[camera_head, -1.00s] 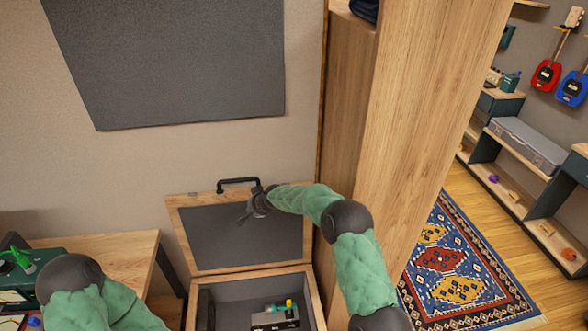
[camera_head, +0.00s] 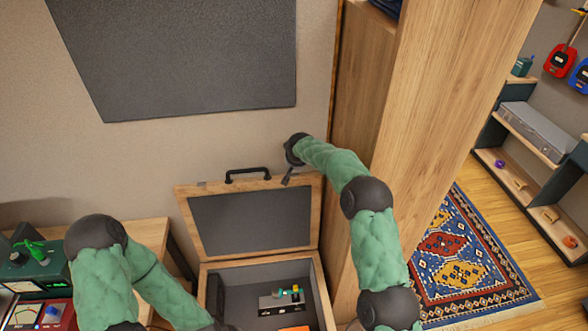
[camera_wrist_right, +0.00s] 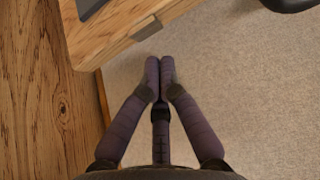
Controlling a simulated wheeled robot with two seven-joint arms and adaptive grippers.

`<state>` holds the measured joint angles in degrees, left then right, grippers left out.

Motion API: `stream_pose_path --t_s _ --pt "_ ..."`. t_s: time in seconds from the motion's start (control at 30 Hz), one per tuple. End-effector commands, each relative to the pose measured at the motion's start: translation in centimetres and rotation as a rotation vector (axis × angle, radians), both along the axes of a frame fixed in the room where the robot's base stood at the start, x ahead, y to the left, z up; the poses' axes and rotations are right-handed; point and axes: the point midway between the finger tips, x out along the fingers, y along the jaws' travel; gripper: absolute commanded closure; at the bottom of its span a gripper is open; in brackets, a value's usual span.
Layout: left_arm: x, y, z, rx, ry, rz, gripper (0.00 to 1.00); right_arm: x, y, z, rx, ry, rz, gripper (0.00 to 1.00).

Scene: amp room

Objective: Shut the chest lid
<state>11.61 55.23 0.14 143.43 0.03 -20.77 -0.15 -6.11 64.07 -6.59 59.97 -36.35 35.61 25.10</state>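The chest (camera_head: 208,277) stands open at the bottom centre. Its lid (camera_head: 305,225) is raised and leans back toward the wall, with a wooden frame, a dark inner panel and a black handle (camera_head: 248,175) on its top edge. My right gripper (camera_head: 288,180) is at the lid's top right corner. In the right wrist view its fingertips (camera_wrist_right: 160,70) meet with nothing between them, just off the lid's wooden edge (camera_wrist_right: 110,45) and a metal clasp (camera_wrist_right: 147,28). I cannot tell if it touches. My left arm reaches down to the bottom edge; its gripper is out of the picture.
A grey device (camera_head: 278,303) lies inside the chest. A tall wooden cabinet (camera_head: 440,100) stands close on the right, beside my right arm. A small table (camera_head: 150,232) with equipment is at the left. A patterned rug (camera_head: 455,255) lies at the right.

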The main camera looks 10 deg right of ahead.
Motion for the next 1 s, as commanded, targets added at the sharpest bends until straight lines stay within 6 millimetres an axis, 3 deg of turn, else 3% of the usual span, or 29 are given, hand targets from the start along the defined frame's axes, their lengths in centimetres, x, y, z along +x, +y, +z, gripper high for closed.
stream_pose_path --t_s 0.4,1.0 --pt "0.0 0.0 0.0 0.000 0.000 0.000 1.00 2.5 0.0 -3.9 0.001 0.000 -0.001 1.00" --pt "0.0 0.0 0.0 0.000 0.000 0.000 1.00 3.1 0.0 -4.8 0.001 -0.001 0.001 1.00"
